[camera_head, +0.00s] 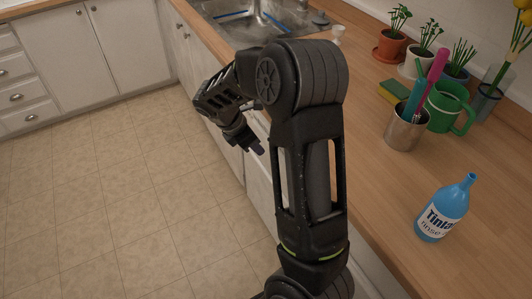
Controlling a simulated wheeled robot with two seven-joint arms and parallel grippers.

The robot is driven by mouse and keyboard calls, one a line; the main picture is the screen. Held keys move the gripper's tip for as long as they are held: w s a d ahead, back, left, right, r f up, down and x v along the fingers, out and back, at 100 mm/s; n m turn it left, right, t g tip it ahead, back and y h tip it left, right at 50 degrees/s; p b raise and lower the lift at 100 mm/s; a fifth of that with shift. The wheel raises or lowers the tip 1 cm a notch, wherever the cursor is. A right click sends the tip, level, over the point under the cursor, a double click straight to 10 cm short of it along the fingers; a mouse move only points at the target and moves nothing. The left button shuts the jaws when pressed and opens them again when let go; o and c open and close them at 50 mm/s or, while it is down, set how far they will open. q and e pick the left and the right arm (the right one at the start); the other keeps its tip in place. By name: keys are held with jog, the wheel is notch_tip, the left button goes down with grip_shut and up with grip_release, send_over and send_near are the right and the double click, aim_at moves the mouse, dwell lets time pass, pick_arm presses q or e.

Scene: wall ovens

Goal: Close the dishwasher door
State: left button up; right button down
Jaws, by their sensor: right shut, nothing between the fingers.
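My right arm rises through the middle of the view and bends left over the counter's front edge. Its gripper (256,147) points down and to the right, in front of the white fronts below the counter. It is shut and empty. I cannot make out a dishwasher door for sure. A white front panel (259,183) shows just below the gripper, partly hidden by my arm, and I cannot tell whether it is the dishwasher. My left gripper is not in view.
The wooden counter (375,185) holds a blue rinse bottle (441,212), a metal utensil cup (404,131), a green watering can (447,106) and potted plants. A sink (250,22) is at the back. White cabinets (80,55) stand far left. The tiled floor (110,190) is clear.

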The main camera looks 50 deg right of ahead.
jog(key=v, duration=0.5)
jog(key=shift+s+d+r, duration=0.15)
jog(key=shift+d+r, duration=0.1)
jog(key=shift+d, duration=0.1)
jog(key=w+a+f+m+t+y, duration=0.3)
jog(key=w+a+f+m, duration=0.15)
jog(key=w+a, duration=0.2)
jog(key=a+f+m+t+y, duration=0.1)
jog(key=a+f+m+y, duration=0.1)
jog(key=a+f, duration=0.5)
jog(key=a+f+m+t+y, duration=0.1)
jog(key=a+f+m+y, duration=0.3)
jog(key=a, duration=0.6)
jog(key=s+a+f+m+g, duration=0.1)
jog(key=s+a+f, duration=0.3)
jog(key=s, duration=0.3)
jog(key=s+a+f+m, duration=0.2)
jog(key=s+a+f, duration=0.3)
jog(key=s, duration=0.2)
jog(key=s+a+f+m+g, duration=0.1)
jog(key=s+a+f+m, duration=0.1)
jog(key=s+a+f, duration=0.3)
jog(key=shift+s+a+g, duration=0.25)
jog(key=shift+s+g, duration=0.05)
jog(key=shift+s, duration=0.95)
